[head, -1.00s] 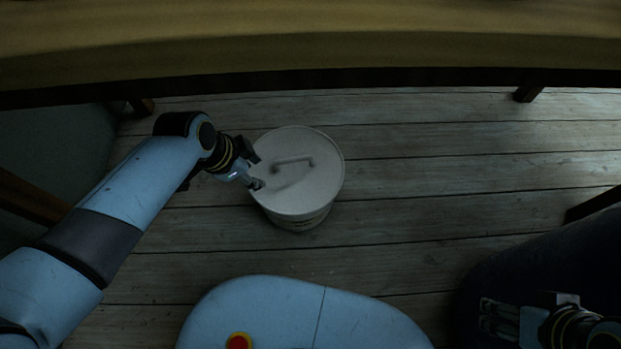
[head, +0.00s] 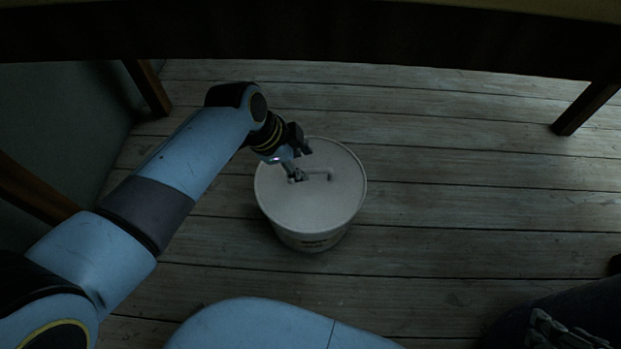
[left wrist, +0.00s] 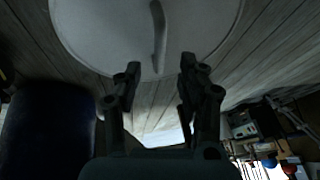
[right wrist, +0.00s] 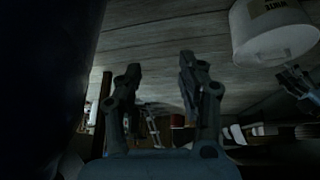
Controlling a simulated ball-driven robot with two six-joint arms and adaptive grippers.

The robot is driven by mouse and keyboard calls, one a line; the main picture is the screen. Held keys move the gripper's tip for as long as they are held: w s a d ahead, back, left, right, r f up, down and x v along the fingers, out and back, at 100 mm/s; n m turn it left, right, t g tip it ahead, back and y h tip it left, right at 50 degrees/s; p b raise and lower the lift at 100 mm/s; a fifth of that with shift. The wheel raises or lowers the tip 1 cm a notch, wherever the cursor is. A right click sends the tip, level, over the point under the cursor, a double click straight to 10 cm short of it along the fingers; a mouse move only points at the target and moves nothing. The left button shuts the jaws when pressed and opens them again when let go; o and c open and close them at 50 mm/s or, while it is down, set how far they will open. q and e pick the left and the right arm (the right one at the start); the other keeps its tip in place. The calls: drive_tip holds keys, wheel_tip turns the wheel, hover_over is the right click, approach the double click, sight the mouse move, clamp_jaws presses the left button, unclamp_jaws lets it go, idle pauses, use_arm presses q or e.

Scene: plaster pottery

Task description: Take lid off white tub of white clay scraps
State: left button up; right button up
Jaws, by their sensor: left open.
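The white tub (head: 312,240) stands upright on the plank floor with its round lid (head: 290,207) on top. A bar handle (head: 320,174) rises from the lid's middle. My left gripper (head: 302,163) is open over the lid, its fingers close to the handle's left end. In the left wrist view the handle (left wrist: 159,40) lies ahead of the gap between the open fingers (left wrist: 160,66); contact is unclear. My right gripper (right wrist: 160,65) is open and empty, away from the tub. The tub's lettered side (right wrist: 272,32) shows in the right wrist view. The tub's contents are hidden.
A table edge (head: 310,35) runs across the top of the head view, with wooden legs (head: 585,108) at both sides. The plank floor (head: 460,205) right of the tub is clear. A dim wall or panel (head: 60,120) stands at the left.

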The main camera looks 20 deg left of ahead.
sight(309, 171)
use_arm(q)
drive_tip(key=b+x, duration=0.2)
drive_tip(key=shift+f, duration=0.4)
drive_tip(key=shift+w+d+f+b, duration=0.15)
drive_tip(key=shift+d+f+b, duration=0.05)
drive_tip(key=shift+f+b, duration=0.4)
drive_tip(key=shift+w+d+f+b, duration=0.2)
drive_tip(key=shift+w+f+b, duration=0.05)
drive_tip(key=shift+f+b, duration=0.25)
drive_tip(key=shift+r, duration=0.1)
use_arm(e)
drive_tip(key=f+t, duration=0.3)
drive_tip(key=s+f+t, duration=0.1)
drive_tip(key=t, duration=0.1)
drive_tip(key=shift+a+f, duration=0.25)
drive_tip(key=shift+f, duration=0.05)
use_arm(q)
drive_tip(key=shift+c, duration=0.2)
clamp_jaws()
